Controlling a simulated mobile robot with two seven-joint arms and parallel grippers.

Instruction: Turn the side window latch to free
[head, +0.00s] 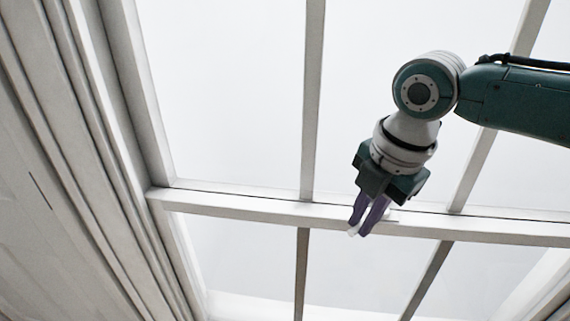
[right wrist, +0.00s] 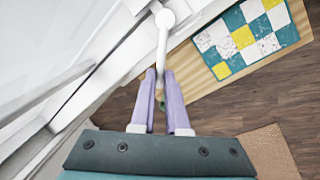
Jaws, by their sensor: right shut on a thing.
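The window latch (right wrist: 163,45) is white, with a round knob-like end and a slim bar, in the right wrist view. My right gripper (right wrist: 160,74) has its two purple fingers on either side of the bar's near end and is shut on it. In the head view my right gripper (head: 359,229) is at the window's horizontal white rail (head: 260,207), fingers pointing down. There the fingers hide most of the latch; only a small white bit shows at their tips. My left gripper is not in view.
The window has white frame bars and bright panes (head: 230,90). A white panelled wall (head: 45,200) is at the left. In the right wrist view, a patchwork cloth (right wrist: 245,40) in teal, white and yellow lies on a wooden surface, above a brown wood floor (right wrist: 215,108) with a tan mat (right wrist: 270,152).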

